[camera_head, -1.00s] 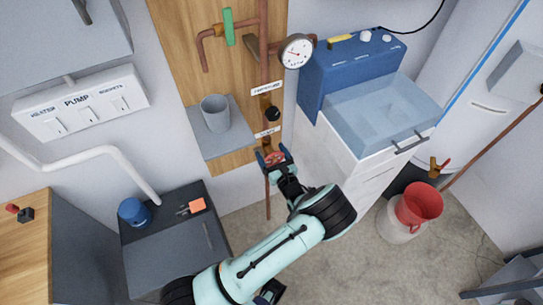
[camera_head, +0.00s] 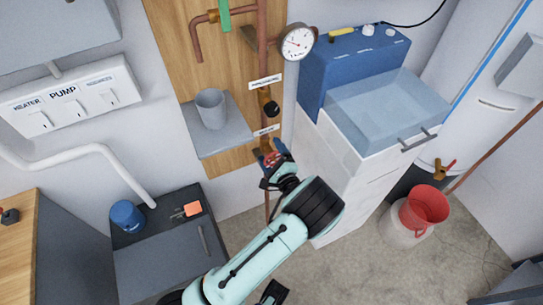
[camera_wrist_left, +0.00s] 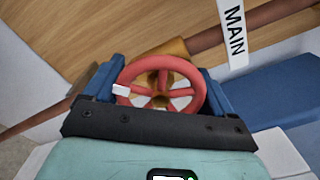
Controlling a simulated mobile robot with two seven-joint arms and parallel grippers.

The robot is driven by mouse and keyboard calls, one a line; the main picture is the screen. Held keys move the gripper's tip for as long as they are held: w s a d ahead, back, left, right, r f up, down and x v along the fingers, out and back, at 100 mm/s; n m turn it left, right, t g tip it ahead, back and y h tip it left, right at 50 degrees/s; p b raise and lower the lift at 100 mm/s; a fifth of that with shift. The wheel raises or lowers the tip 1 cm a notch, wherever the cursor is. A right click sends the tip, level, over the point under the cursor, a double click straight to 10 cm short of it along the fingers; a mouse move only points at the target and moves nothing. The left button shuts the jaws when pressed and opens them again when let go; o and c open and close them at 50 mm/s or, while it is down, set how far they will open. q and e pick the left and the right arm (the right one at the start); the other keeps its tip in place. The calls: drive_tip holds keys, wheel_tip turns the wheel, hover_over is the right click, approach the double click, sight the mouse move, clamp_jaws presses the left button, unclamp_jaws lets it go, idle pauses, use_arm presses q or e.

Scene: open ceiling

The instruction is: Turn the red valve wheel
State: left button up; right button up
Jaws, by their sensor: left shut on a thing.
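The red valve wheel (camera_head: 271,158) sits on the copper pipe at the lower end of the wooden panel. In the left wrist view the wheel (camera_wrist_left: 158,61) is large, with a white mark on the left of its rim and a brass body behind it. My left gripper (camera_head: 273,163) is at the wheel. In the left wrist view its blue fingers (camera_wrist_left: 157,88) stand on either side of the rim, shut on it. Part of the wheel is hidden by the gripper's dark base. A dark part at the bottom edge of the head view may be my right gripper; its jaws cannot be made out.
A grey shelf with a grey cup (camera_head: 211,108) is left of the pipe. A gauge (camera_head: 297,42) is above. A white cabinet with a blue-topped basin (camera_head: 385,105) stands close right. A red bucket (camera_head: 425,206) is on the right. A label reads MAIN (camera_wrist_left: 234,30).

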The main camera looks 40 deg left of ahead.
use_arm(q)
drive_tip(key=n+b, duration=0.4)
drive_tip(key=n, duration=0.2)
drive_tip(key=shift+f+n, duration=0.1)
drive_tip(key=shift+n, duration=0.2)
drive_tip(key=n+b, duration=0.7)
drive_tip(key=n, duration=0.2)
drive_tip(key=shift+b, duration=0.3)
use_arm(e)
drive_tip(key=w+d+f+t+h, duration=0.2)
drive_tip(key=w+d+f+t, duration=0.3)
drive_tip(key=w+f, duration=0.8)
use_arm(q)
drive_tip(key=n+b, duration=0.5)
drive_tip(key=shift+r, duration=0.25)
drive_tip(key=shift+s+n+b, duration=0.1)
drive_tip(key=shift+n+b, duration=0.25)
drive_tip(key=shift+n, duration=0.75)
drive_tip(key=n, duration=0.4)
drive_tip(key=shift+n, duration=0.4)
use_arm(e)
drive_tip(key=s+d+f+m+g, duration=0.1)
drive_tip(key=s+f+g, duration=0.4)
drive_tip(key=s, duration=0.8)
wheel_tip(320, 180, down, 3)
drive_tip(key=shift+s+d+r+m+y, duration=0.15)
drive_tip(key=shift+d+m+y, duration=0.15)
drive_tip(key=shift+d, duration=0.2)
